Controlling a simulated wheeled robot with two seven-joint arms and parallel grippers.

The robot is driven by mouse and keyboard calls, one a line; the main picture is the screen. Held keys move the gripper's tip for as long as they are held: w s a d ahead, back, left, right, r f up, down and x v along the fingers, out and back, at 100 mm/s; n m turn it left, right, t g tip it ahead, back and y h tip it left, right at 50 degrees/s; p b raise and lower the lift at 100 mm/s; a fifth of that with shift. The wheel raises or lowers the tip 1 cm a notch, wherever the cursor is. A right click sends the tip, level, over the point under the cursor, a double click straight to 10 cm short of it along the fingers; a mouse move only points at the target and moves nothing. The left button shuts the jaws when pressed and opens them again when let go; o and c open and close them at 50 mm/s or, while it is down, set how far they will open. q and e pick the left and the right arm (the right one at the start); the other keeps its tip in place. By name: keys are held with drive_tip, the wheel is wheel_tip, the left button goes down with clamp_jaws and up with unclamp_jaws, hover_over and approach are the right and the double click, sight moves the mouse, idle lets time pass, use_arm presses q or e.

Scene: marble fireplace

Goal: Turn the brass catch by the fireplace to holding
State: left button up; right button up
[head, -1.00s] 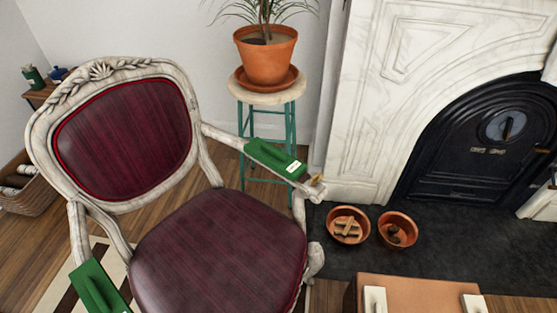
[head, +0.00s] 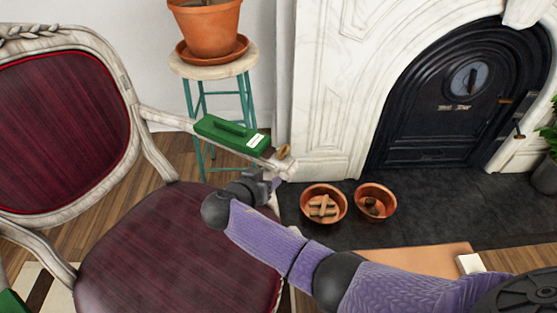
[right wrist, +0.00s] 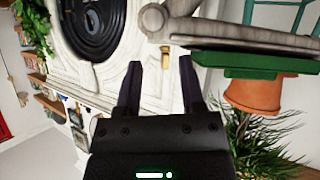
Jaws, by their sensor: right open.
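A small brass catch (head: 284,152) shows beside the front end of the chair's right-hand armrest, against the foot of the white marble fireplace (head: 340,70). In the right wrist view the brass catch (right wrist: 165,49) appears just beyond the fingertips, roughly in line with the gap between them. My right gripper (head: 273,183) is at the armrest's front end, just below the catch in the head view. In the right wrist view its two dark fingers (right wrist: 160,65) are apart with nothing between them. Which setting the catch is at is too small to tell. My left gripper is not in view.
The carved chair (head: 150,235) stands close to my right gripper. A green object (head: 225,130) with a white label lies on its armrest. A potted plant (head: 208,28) stands on a stool (head: 213,64) behind. Two terracotta bowls (head: 323,203) (head: 375,202) sit on the dark hearth.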

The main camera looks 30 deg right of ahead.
sight(280, 150)
wheel_tip(280, 150, up, 4)
drive_tip(key=w+m+h, duration=0.2)
drive_tip(key=m, duration=0.1)
drive_tip(key=b+x, duration=0.5)
drive_tip(key=x, duration=0.3)
drive_tip(key=shift+w+f, duration=0.1)
drive_tip(key=shift+f, duration=0.05)
drive_tip(key=shift+w+d+b, duration=0.2)
drive_tip(key=shift+d+b, duration=0.1)
drive_tip(key=shift+d, duration=0.05)
drive_tip(key=shift+w+d, duration=0.1)
drive_tip(key=shift+d, duration=0.05)
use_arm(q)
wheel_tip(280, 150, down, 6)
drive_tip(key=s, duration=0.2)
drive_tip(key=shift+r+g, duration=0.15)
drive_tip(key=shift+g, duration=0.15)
use_arm(e)
drive_tip(key=c, duration=0.6)
clamp_jaws()
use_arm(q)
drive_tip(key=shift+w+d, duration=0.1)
